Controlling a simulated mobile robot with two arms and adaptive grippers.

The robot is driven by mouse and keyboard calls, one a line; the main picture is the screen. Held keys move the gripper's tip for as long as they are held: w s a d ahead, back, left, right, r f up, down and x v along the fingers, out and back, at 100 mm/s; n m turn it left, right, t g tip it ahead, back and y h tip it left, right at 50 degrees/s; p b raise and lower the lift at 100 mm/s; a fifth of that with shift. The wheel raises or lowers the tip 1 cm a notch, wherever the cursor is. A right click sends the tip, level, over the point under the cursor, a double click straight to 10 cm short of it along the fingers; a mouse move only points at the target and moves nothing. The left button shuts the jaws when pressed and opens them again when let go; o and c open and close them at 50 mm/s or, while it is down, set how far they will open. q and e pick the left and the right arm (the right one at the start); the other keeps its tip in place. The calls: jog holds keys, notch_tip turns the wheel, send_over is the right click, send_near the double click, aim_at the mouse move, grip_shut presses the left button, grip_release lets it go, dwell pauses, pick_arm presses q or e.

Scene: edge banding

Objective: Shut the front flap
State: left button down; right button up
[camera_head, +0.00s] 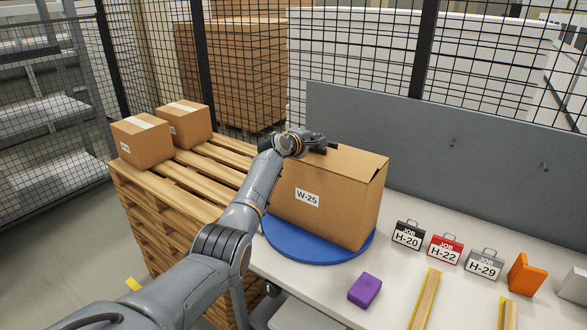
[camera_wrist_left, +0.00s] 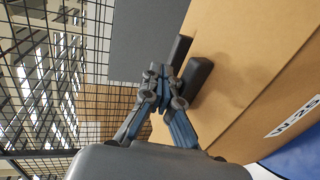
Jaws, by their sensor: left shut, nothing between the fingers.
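A brown cardboard box labelled W-25 (camera_head: 325,205) stands upright on a round blue turntable (camera_head: 292,248). Its top (camera_head: 350,163) looks nearly flat, with a flap edge slightly raised at the right corner. I cannot tell clearly which flap is the front one. My left gripper (camera_head: 328,147) is shut and empty at the left end of the box top. In the left wrist view, the gripper fingers (camera_wrist_left: 192,65) lie over or against the brown cardboard (camera_wrist_left: 245,45); contact is not certain. The box label shows at the right edge there. My right gripper is not in view.
A purple block (camera_head: 365,290), job tags H-20 (camera_head: 407,236), H-22 (camera_head: 445,249) and H-29 (camera_head: 484,264), and an orange block (camera_head: 526,275) are on the white table. A grey panel (camera_head: 440,150) stands behind. A pallet stack (camera_head: 170,205) with two boxes is at left.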

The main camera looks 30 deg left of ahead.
pick_arm(q)
jog(key=shift+w+f+g+p, duration=0.4)
jog(key=shift+w+g+p, duration=0.05)
jog(key=shift+g+p, duration=0.35)
dwell(2.4)
jog(key=shift+r, duration=0.1)
dwell(0.6)
